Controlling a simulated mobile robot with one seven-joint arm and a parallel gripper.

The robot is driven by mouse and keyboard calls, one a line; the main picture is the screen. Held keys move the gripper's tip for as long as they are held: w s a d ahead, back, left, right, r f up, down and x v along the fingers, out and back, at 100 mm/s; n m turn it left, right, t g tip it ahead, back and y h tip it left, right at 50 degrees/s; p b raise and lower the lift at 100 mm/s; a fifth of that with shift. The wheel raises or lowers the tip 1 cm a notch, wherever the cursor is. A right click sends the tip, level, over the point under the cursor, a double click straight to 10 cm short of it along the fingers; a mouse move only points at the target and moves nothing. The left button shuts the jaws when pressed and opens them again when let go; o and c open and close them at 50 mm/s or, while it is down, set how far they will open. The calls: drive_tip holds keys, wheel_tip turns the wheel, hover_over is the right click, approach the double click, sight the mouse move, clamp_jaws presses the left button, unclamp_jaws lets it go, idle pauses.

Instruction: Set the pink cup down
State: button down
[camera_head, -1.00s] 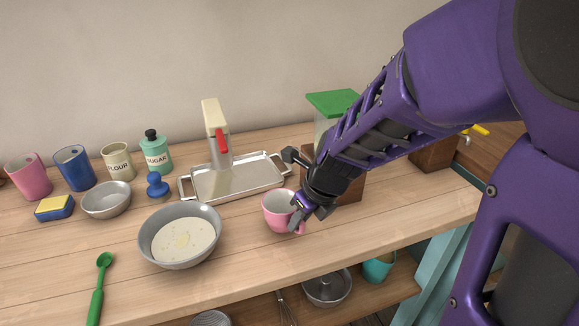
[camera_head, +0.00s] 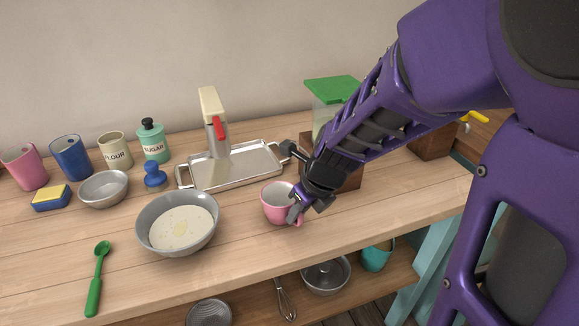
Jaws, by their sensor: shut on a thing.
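The pink cup (camera_head: 276,204) is upright, white inside, low over or on the wooden counter, right of the grey bowl of batter. I cannot tell whether its base touches the wood. My gripper (camera_head: 296,210) is shut on the cup at its right side, by the handle. The gripper hides part of the cup's right side.
The grey bowl (camera_head: 150,236) stands left of the cup. A metal tray (camera_head: 235,178) lies behind it, and a green-lidded container (camera_head: 333,90) stands behind my arm. A green spoon (camera_head: 97,280) lies at front left. Bare counter (camera_head: 240,268) shows in front of the cup.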

drive_tip(key=shift+f, duration=0.3)
drive_tip(key=c, duration=0.7)
unclamp_jaws()
drive_tip(key=c, duration=0.4)
drive_tip(key=shift+r, duration=0.1)
